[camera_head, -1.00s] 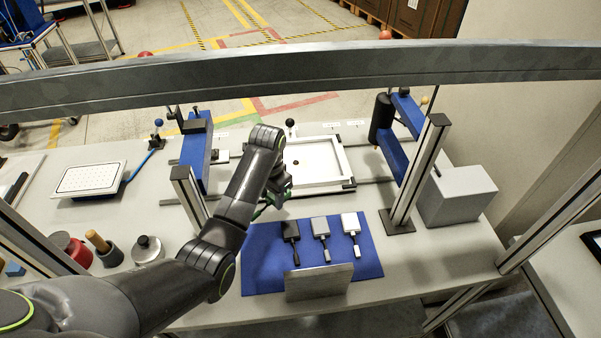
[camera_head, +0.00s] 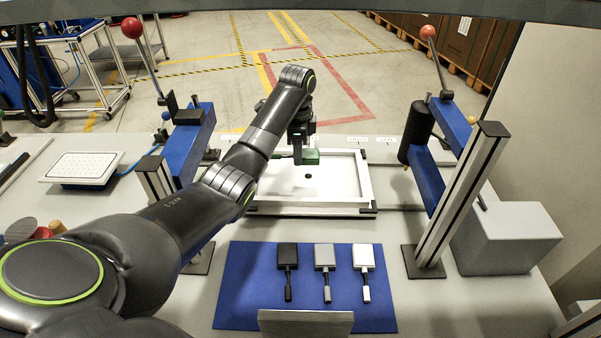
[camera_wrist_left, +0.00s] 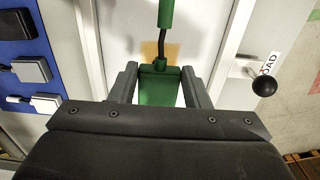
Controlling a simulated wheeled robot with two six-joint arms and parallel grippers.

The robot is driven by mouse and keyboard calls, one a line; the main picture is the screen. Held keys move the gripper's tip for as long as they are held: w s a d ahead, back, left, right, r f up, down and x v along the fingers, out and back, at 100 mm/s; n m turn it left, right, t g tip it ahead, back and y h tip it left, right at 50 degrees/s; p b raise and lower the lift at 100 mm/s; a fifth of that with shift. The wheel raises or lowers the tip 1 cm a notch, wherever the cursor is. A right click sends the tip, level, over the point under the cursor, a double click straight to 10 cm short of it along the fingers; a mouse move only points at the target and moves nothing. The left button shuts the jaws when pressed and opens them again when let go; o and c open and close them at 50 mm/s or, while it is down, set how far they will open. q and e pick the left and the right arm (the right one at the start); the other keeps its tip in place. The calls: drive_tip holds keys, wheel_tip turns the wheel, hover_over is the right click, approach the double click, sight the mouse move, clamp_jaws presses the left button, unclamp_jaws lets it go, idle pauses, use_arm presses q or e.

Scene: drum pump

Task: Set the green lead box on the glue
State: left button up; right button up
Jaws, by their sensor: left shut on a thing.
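The green lead box (camera_head: 311,157) is between the fingers of my left gripper (camera_head: 300,155), over the back part of a white framed tray (camera_head: 335,190). In the left wrist view the box (camera_wrist_left: 158,86) is between both fingers of the gripper (camera_wrist_left: 158,78). A dark lead runs from it to a green handle (camera_wrist_left: 166,14). An amber patch, which looks like the glue (camera_wrist_left: 150,51), shows on the white surface just beyond the box, partly covered by box and lead. I cannot tell the box's height above it. My right gripper is not in view.
Black (camera_head: 287,256), grey (camera_head: 325,257) and white (camera_head: 363,257) lead boxes lie on a blue mat (camera_head: 240,295) in front. Blue clamp arms with posts stand on both sides of the tray. A grey block (camera_head: 508,238) stands at right.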

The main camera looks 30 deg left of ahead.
sight(298, 176)
use_arm(q)
wheel_tip(298, 176, down, 2)
drive_tip(key=shift+w+f, duration=0.1)
wheel_tip(298, 176, down, 3)
drive_tip(key=shift+p, duration=0.35)
drive_tip(key=shift+f, duration=0.4)
drive_tip(key=shift+f, duration=0.1)
drive_tip(key=o, duration=1.1)
wheel_tip(298, 176, up, 8)
drive_tip(key=shift+f+b, duration=0.25)
drive_tip(key=shift+b, duration=0.45)
wheel_tip(298, 176, up, 3)
drive_tip(key=p, duration=0.2)
drive_tip(key=shift+r+p, duration=0.2)
drive_tip(key=shift+p, duration=0.15)
drive_tip(key=shift+r+p, duration=0.7)
